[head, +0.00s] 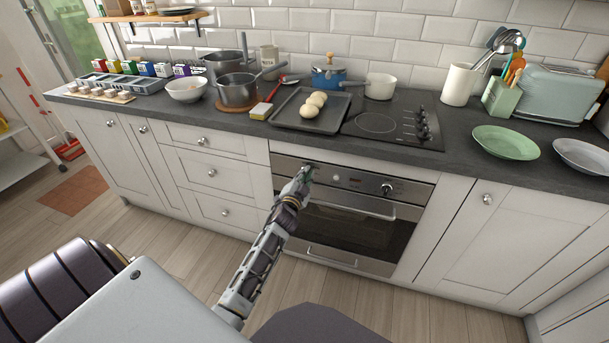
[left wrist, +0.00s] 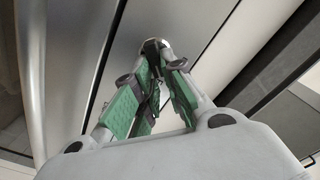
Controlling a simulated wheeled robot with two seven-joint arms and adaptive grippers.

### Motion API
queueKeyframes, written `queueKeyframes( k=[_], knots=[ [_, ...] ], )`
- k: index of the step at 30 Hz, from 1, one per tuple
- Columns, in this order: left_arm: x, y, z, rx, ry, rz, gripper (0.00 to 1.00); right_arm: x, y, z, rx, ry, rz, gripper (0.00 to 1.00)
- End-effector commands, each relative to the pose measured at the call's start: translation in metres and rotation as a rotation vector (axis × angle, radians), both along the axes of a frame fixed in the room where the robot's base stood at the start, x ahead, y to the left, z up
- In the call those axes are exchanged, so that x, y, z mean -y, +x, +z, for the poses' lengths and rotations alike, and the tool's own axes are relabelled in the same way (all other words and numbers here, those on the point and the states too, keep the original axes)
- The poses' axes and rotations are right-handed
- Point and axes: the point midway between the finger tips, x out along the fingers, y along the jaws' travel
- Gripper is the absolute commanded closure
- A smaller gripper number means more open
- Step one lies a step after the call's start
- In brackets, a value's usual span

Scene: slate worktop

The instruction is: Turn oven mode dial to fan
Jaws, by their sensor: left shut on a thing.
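The built-in oven (head: 350,225) has a steel control panel with a small display near its middle and a dark glass door below. My left gripper (head: 306,174) is at the left part of this panel and covers the left oven dial in the head view. In the left wrist view my green-padded fingers (left wrist: 153,68) are shut around the left oven dial (left wrist: 152,46), whose rounded end shows between the tips. The fingers hide its pointer and markings. The right oven dial (head: 387,188) stands free on the panel. My right gripper is not in view.
The oven door's bar handle (head: 345,209) runs just below the panel and close to my left gripper in the wrist view (left wrist: 32,75). The hob (head: 385,122) with its own knobs and a baking tray (head: 310,113) are on the worktop above. The floor ahead is clear.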

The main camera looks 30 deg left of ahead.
Motion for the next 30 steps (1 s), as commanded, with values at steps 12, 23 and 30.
queueKeyframes(
  k=[12, 23, 30],
  knots=[
    [0.0020, 0.0003, -0.0020, -0.022, 0.090, -0.002, 1.00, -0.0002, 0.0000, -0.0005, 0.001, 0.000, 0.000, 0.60],
    [0.0020, 0.0003, -0.0021, -0.023, 0.089, -0.001, 0.78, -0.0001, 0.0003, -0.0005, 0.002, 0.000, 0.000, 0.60],
    [0.0015, 0.0003, -0.0015, -0.022, 0.089, -0.001, 0.67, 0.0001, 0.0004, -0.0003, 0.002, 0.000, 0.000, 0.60]
  ],
)
